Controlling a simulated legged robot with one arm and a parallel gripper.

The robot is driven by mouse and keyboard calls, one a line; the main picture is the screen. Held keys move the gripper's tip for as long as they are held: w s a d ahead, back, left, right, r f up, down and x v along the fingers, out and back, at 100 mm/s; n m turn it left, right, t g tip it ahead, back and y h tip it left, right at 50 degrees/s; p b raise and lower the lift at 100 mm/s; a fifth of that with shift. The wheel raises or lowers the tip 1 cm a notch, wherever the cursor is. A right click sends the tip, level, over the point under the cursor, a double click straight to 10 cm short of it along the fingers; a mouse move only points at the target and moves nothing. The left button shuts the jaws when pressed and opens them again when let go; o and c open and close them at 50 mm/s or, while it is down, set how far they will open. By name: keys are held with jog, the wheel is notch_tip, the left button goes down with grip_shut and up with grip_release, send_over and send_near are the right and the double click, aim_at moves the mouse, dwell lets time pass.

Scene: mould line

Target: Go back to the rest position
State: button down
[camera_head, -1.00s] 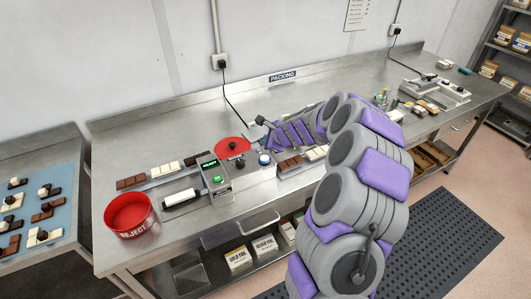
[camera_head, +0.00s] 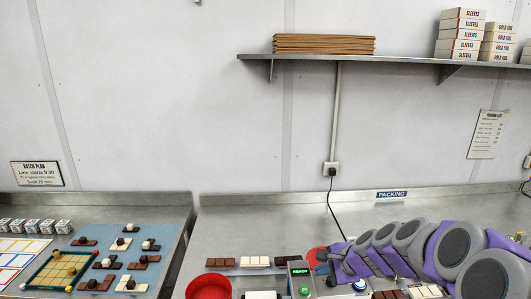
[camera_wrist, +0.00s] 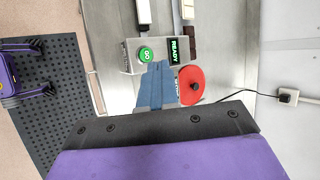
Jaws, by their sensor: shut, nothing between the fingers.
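My gripper (camera_wrist: 158,68) is shut and empty in the wrist view, its blue fingers side by side. The fingers point at the grey control box (camera_wrist: 133,65) with a green GO button (camera_wrist: 146,54) and a lit READY display (camera_wrist: 180,50). They overlap the box in the picture; I cannot tell the gap. In the head view my purple and grey arm reaches in from the right, low over the bench. Its gripper end (camera_head: 322,267) is near the red disc (camera_head: 313,254), right of the READY display (camera_head: 300,271). The fingertips are hard to make out there.
The packing bench (camera_head: 225,235) carries chocolate bars (camera_head: 255,261) and a red bowl (camera_head: 208,287). A blue mat (camera_head: 85,262) with chocolates lies on the left table. A wall shelf (camera_head: 400,62) holds boxes.

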jog(key=s+a+r+n+g, duration=0.15)
jog(key=s+a+n, duration=0.25)
jog(key=s, duration=0.4)
jog(key=s+a+r+n+g, duration=0.15)
jog(key=s+a+n, duration=0.25)
jog(key=s, duration=0.4)
jog(key=s+d+f+n+g+h, duration=0.1)
jog(key=s+d+n+g+h, duration=0.1)
jog(key=s, duration=1)
jog(key=s+d+n+g+h, duration=0.3)
jog(key=s+n, duration=0.2)
jog(key=s, duration=0.7)
jog(key=shift+s+d+f+b, duration=0.15)
jog(key=shift+d+f+b, duration=0.05)
jog(key=shift+f+b, duration=0.15)
jog(key=c, duration=1.8)
grip_release()
